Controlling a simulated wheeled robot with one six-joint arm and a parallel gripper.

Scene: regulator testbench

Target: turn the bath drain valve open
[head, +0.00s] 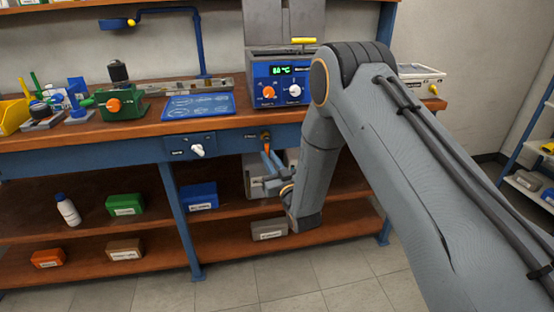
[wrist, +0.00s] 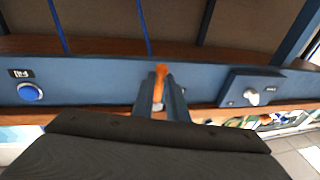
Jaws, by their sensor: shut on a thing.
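The drain valve shows in the head view as a small brassy fitting (head: 265,135) on the blue front rail of the bench. Its orange handle (head: 267,148) points down from it. In the wrist view the orange handle (wrist: 160,70) stands between the tips of my gripper (wrist: 161,90). My gripper, also in the head view (head: 270,164), is shut on the orange handle from below and in front. The fingers hide part of the handle and of the fitting behind it.
A white knob (head: 198,150) sits on the rail to the left in the head view. A blue button (wrist: 30,92) sits on the rail in the wrist view. The bath unit (head: 280,80) stands on the bench above. A lower shelf (head: 230,220) holds several boxes and a bottle.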

